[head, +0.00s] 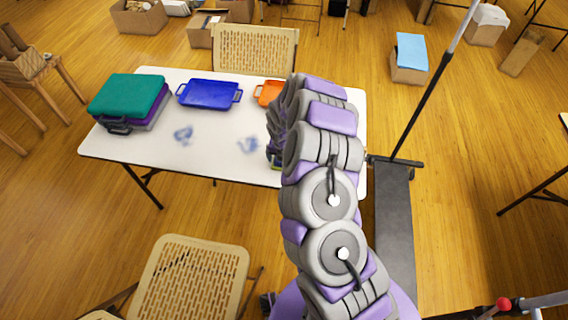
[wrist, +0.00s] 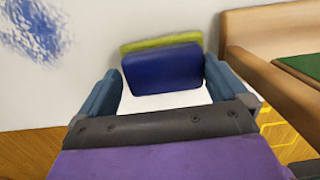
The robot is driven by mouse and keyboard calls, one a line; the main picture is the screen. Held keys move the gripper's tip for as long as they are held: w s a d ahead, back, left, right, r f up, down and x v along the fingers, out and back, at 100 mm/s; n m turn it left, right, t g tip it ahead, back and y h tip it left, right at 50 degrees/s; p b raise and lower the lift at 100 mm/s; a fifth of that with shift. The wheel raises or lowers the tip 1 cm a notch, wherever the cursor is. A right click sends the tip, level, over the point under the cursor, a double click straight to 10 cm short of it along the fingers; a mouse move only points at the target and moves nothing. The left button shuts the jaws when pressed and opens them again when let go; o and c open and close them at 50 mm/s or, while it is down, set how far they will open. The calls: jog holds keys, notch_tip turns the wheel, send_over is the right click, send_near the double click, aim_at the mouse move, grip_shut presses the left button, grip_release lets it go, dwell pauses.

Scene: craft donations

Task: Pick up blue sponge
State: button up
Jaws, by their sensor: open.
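The blue sponge (wrist: 162,73) lies on the white table in the wrist view, with a yellow-green layer along its far edge. My gripper (wrist: 160,84) is open, with one finger on each side of the sponge and white tabletop showing between. I cannot tell whether either finger touches it. In the head view, only a small part of the sponge (head: 276,166) shows near the table's front edge; my arm hides the rest and most of the gripper.
The white table (head: 215,160) holds a blue tray (head: 210,94), an orange tray (head: 268,93) and a teal case (head: 129,95). Blue smudges mark its top. A brown box (wrist: 270,85) with green inside stands right of the sponge. Chairs stand behind and in front.

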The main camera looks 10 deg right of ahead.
jog(key=shift+d+r, duration=0.1)
jog(key=shift+d, duration=0.35)
jog(key=c, duration=0.6)
jog(key=shift+c, duration=0.8)
jog(key=shift+a, duration=0.25)
jog(key=shift+r, duration=0.1)
jog(key=shift+r, duration=0.25)
notch_tip(320, 180, up, 4)
jog(key=shift+d+f+p, duration=0.15)
jog(key=shift+f+p, duration=0.1)
jog(key=shift+p, duration=0.5)
jog(key=a, duration=0.5)
jog(key=a+p, duration=0.1)
jog(key=a, duration=0.4)
jog(key=a+p, duration=0.1)
jog(key=a, duration=0.5)
jog(key=shift+r, duration=0.4)
